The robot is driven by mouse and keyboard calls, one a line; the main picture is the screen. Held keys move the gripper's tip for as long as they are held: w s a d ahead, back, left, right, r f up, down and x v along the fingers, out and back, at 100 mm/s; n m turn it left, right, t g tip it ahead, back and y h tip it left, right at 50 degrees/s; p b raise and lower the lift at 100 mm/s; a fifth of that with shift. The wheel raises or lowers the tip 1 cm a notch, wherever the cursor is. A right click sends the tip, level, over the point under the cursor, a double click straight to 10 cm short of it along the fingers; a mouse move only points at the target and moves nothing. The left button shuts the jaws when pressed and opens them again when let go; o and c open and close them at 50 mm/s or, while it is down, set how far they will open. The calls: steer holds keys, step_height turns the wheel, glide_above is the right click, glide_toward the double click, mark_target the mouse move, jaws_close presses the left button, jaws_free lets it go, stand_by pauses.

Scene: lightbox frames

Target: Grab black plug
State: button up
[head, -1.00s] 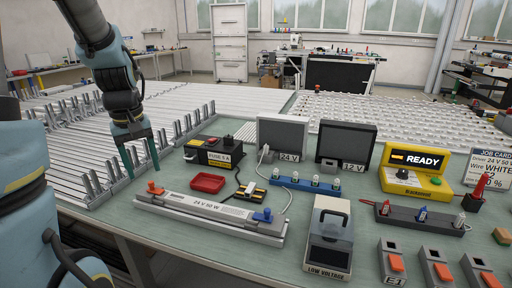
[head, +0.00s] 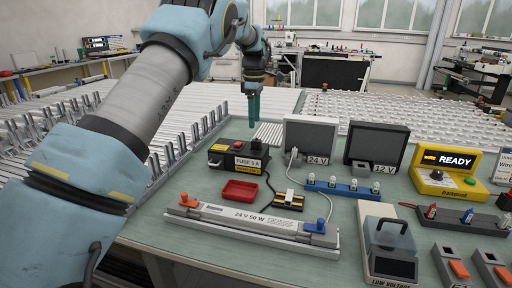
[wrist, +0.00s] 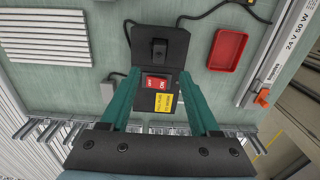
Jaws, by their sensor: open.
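The black plug (head: 254,148) sits upright on top of the black end of the fuse box (head: 232,161). In the wrist view the plug (wrist: 158,50) shows as a small dark block beyond the red switch (wrist: 158,82). My gripper (head: 253,125) has two teal fingers pointing down, above and behind the plug in the head view. In the wrist view my gripper (wrist: 160,74) is open, its fingers on either side of the fuse box, with nothing between the tips. The fingers are apart from the plug.
A red tray (head: 241,190) lies in front of the fuse box. A long 24 V 50 W driver (head: 250,220) lies nearer the front edge. The 24 V screen (head: 309,138) stands to the right. A black cable (head: 269,180) runs beside the box.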

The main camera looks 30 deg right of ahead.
mark_target(256, 139)
step_height(256, 139, down, 4)
steer(key=shift+r+p, duration=0.1)
steer(key=shift+p, duration=0.3)
steer(key=shift+s+d+f+p, duration=0.15)
steer(key=shift+f+p, duration=0.55)
steer(key=shift+f, duration=0.65)
steer(key=shift+d+f+p, duration=0.1)
steer(key=shift+f+p, duration=0.55)
steer(key=shift+f, duration=0.7)
jaws_close()
